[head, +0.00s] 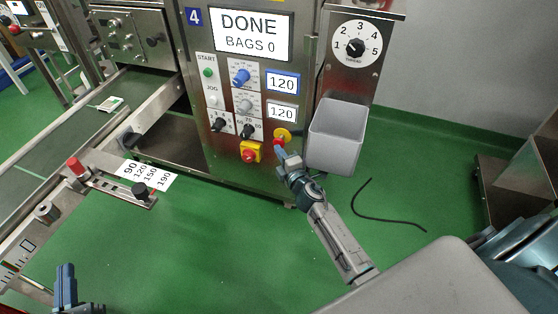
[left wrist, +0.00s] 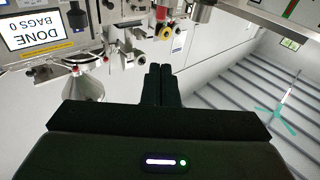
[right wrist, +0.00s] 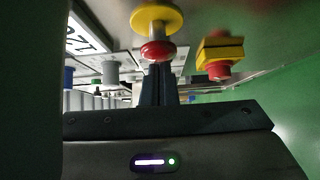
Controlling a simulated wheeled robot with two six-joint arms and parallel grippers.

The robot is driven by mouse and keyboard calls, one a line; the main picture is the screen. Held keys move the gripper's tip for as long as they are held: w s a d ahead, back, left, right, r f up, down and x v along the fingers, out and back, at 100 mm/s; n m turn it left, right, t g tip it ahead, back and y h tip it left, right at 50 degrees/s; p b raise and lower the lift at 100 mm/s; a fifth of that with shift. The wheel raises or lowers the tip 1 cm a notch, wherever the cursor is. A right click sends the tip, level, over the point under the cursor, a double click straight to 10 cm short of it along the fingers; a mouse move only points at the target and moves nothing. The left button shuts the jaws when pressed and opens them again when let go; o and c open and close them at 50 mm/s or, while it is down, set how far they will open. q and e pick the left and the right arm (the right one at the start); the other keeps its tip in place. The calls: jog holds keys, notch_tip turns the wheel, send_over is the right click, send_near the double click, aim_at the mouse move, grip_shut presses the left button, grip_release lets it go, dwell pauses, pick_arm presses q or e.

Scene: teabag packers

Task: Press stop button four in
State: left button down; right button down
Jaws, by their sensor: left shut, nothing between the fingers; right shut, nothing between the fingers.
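The machine marked 4 (head: 194,17) has a red mushroom button on a round yellow plate (head: 284,134), low on the right of its front panel. In the right wrist view the red cap (right wrist: 157,51) stands out from its yellow disc (right wrist: 157,16) on a visible stem. My right gripper (head: 279,151) is shut and empty, its fingertips at the red cap; I cannot tell whether they touch. My left gripper (head: 65,270) is shut and empty at the lower left, away from the panel; its fingers also show in the left wrist view (left wrist: 160,70).
A red knob on a yellow square (head: 250,152) sits just left of the button. A grey bin (head: 336,135) hangs to the right. The screen (head: 250,36) reads DONE, BAGS 0. A black cable (head: 365,210) lies on the green floor. A conveyor (head: 60,150) runs at the left.

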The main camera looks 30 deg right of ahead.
jog(key=shift+w+d, duration=0.2)
